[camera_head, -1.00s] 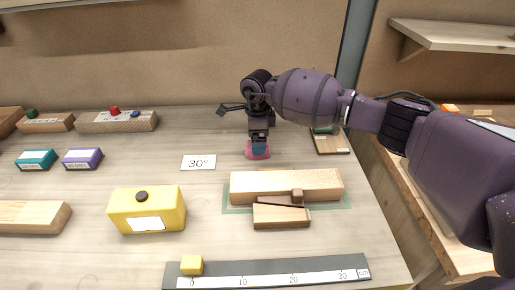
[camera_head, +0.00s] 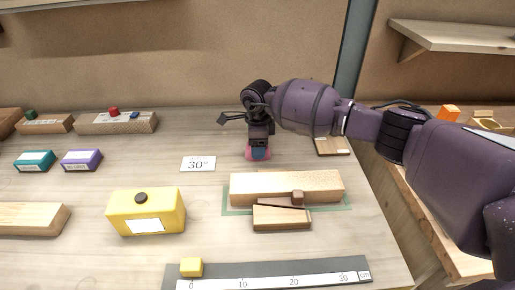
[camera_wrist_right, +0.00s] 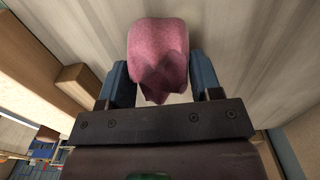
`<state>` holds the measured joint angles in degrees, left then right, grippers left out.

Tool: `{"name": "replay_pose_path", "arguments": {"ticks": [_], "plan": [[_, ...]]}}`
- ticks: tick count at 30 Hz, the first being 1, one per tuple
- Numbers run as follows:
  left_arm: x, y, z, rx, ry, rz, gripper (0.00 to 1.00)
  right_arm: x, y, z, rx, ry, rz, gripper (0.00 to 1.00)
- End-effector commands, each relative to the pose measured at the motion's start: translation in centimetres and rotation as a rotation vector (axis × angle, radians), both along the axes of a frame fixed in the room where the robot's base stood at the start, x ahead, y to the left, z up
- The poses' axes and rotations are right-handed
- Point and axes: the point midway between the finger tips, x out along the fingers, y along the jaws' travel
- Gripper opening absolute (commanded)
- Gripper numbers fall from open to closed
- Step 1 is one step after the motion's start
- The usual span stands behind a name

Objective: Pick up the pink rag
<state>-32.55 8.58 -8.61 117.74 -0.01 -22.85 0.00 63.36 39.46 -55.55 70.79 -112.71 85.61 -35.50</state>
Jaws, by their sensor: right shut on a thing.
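The pink rag (camera_head: 249,154) is at the back middle of the workbench, mostly hidden behind my right gripper (camera_head: 259,152) in the head view. In the right wrist view the rag (camera_wrist_right: 158,52) is a crumpled pink cloth bunched between the two blue fingers of my right gripper (camera_wrist_right: 162,84). The fingers are shut on it. The gripper points down close to the bench top, and I cannot tell whether the rag still touches the bench. My left gripper is not in view.
A wooden block (camera_head: 285,187) on a green mat lies in front of the gripper, with a smaller wooden piece (camera_head: 281,217) before it. A "30°" card (camera_head: 198,164) and a yellow box (camera_head: 147,211) are to the left. A ruler (camera_head: 270,275) lies along the front.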

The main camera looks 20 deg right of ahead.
Motion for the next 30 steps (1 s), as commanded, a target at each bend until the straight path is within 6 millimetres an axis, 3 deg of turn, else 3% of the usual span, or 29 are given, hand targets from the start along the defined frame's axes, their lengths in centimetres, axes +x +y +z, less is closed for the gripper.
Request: {"name": "replay_pose_path", "arguments": {"ticks": [8, 24, 30], "plan": [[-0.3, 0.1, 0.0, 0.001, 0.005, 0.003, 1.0, 0.1, 0.0, 1.7, 0.0, -0.004, 0.001, 0.35], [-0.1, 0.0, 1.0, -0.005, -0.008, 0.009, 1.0, 0.0, 0.0, 14.5, 0.0, -0.005, 0.0, 0.35], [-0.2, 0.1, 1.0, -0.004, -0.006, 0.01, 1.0, 0.0, 0.0, 18.0, 0.0, -0.002, 0.0, 0.35]]}}
